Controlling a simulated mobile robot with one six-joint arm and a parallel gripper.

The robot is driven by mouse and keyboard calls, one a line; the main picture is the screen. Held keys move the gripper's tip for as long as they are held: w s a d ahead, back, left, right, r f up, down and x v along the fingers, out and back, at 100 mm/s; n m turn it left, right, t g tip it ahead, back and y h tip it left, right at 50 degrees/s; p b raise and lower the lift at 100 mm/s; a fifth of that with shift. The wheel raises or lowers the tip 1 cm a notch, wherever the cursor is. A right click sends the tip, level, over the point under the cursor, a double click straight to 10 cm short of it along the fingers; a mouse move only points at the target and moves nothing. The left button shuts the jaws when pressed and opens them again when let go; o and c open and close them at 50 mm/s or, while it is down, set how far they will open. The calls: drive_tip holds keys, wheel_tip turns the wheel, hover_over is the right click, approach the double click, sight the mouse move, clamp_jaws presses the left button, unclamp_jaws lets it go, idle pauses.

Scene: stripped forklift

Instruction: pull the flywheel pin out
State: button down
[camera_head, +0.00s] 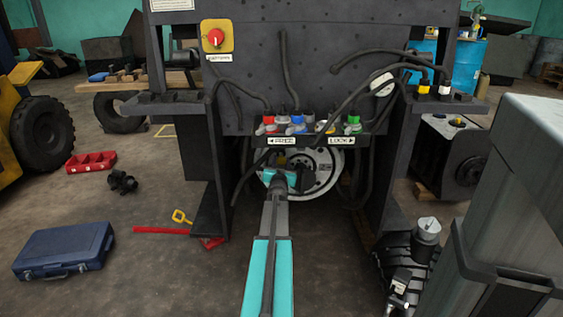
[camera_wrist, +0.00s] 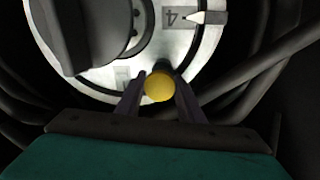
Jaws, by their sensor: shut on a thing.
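The flywheel (camera_head: 326,176) is a pale metal disc under the stripped forklift body, partly hidden by my arm. In the wrist view the flywheel (camera_wrist: 205,42) fills the top, with a dark hub part and a plate marked 4 beside a pale pointer. The flywheel pin (camera_wrist: 158,86) shows as a round yellow head at the disc's lower edge. My gripper (camera_wrist: 159,92) has one dark finger on each side of it and is shut on it. How deep the pin sits is hidden. In the head view my gripper (camera_head: 280,180) is in front of the disc's left part; the pin cannot be made out there.
Cables hang around the flywheel, close to my gripper. A labelled ledge (camera_head: 310,141) with coloured connectors is just above. Dark uprights stand on both sides. A blue case (camera_head: 64,252), a red tray (camera_head: 91,162) and a red bar (camera_head: 162,230) lie on the floor at left.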

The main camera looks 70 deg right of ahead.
drive_tip(key=shift+w+a+f, duration=0.1)
drive_tip(key=shift+w+a, duration=0.05)
drive_tip(key=shift+a, duration=0.05)
drive_tip(key=c, duration=1.2)
unclamp_jaws()
drive_tip(key=shift+s, duration=0.2)
drive_tip(key=shift+p+v, duration=0.75)
drive_tip(key=shift+v, duration=2.05)
drive_tip(key=p+v, duration=0.1)
drive_tip(key=v, duration=0.7)
drive_tip(key=shift+p, duration=0.3)
